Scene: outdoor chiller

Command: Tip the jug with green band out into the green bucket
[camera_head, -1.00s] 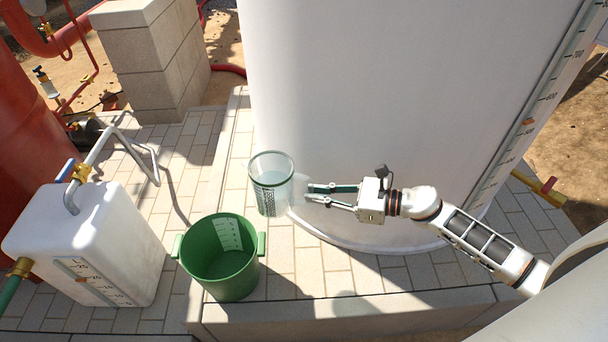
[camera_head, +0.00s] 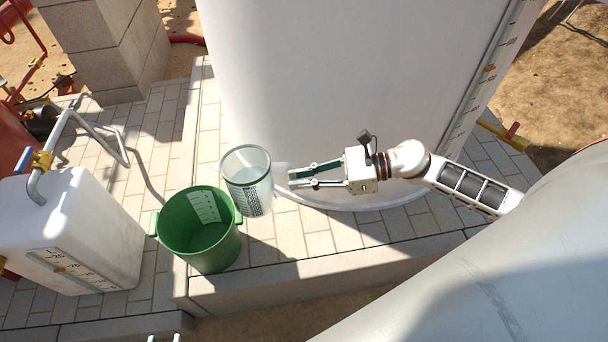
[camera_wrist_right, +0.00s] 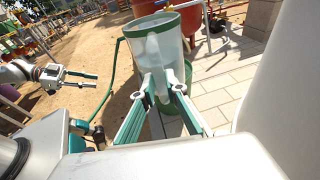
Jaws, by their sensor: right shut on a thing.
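The clear jug with a green band at its rim (camera_head: 248,190) is roughly upright, with liquid visible inside. It is up and right of the green bucket (camera_head: 207,258), overlapping the bucket's rim in the picture. The bucket stands open on the paving and looks empty. My right gripper (camera_head: 290,177) is shut on the jug's handle; the wrist view also shows the jug (camera_wrist_right: 158,42), hiding part of the bucket (camera_wrist_right: 188,72). My left gripper (camera_wrist_right: 92,80) is open and empty, apart from the jug; only its tips show at the head view's bottom edge.
A white container (camera_head: 75,225) with a tap and grey pipe stands left of the bucket. A large white tank (camera_head: 350,80) rises behind the jug. A stone pillar (camera_head: 105,45) is at the back left. The paved ledge (camera_head: 300,265) has a front edge below the bucket.

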